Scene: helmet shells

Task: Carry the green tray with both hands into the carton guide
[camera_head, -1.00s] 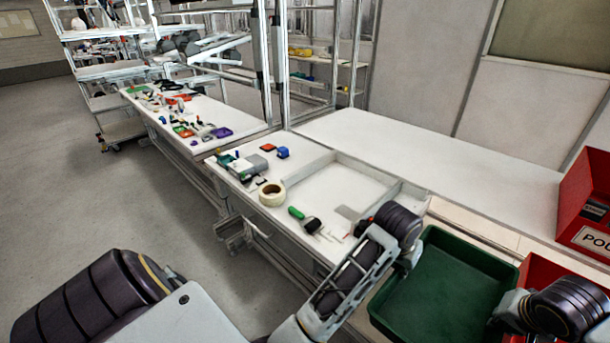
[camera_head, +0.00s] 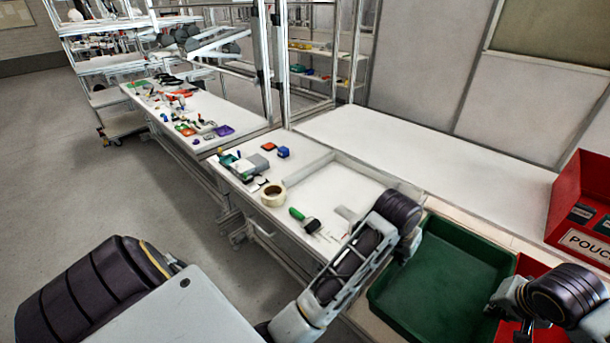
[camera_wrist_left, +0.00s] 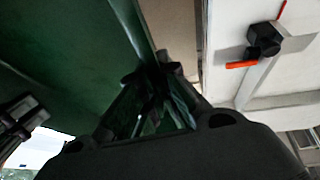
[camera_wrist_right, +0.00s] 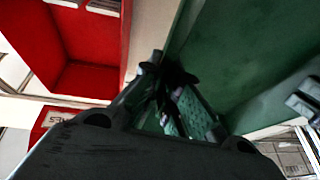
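The green tray (camera_head: 440,285) is at the lower right of the head view, between my two grippers. My left gripper (camera_head: 410,250) is at its left rim; in the left wrist view its fingers (camera_wrist_left: 155,88) are closed around the tray wall (camera_wrist_left: 133,28). My right gripper (camera_head: 503,298) is at the right rim; in the right wrist view its fingers (camera_wrist_right: 172,80) are closed around the wall, with the tray inside (camera_wrist_right: 225,50) beside them. The visible tray floor is empty. The carton guide seems to be the low white-walled frame (camera_head: 310,167) on the white table, left of the tray. My left arm hides its near right corner.
A tape roll (camera_head: 273,195), a green-handled brush (camera_head: 304,220) and a blue block (camera_head: 283,152) lie beside the frame. A red bin (camera_head: 570,195) stands at the right; more red shows right of the tray. The white surface (camera_head: 430,155) behind is clear.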

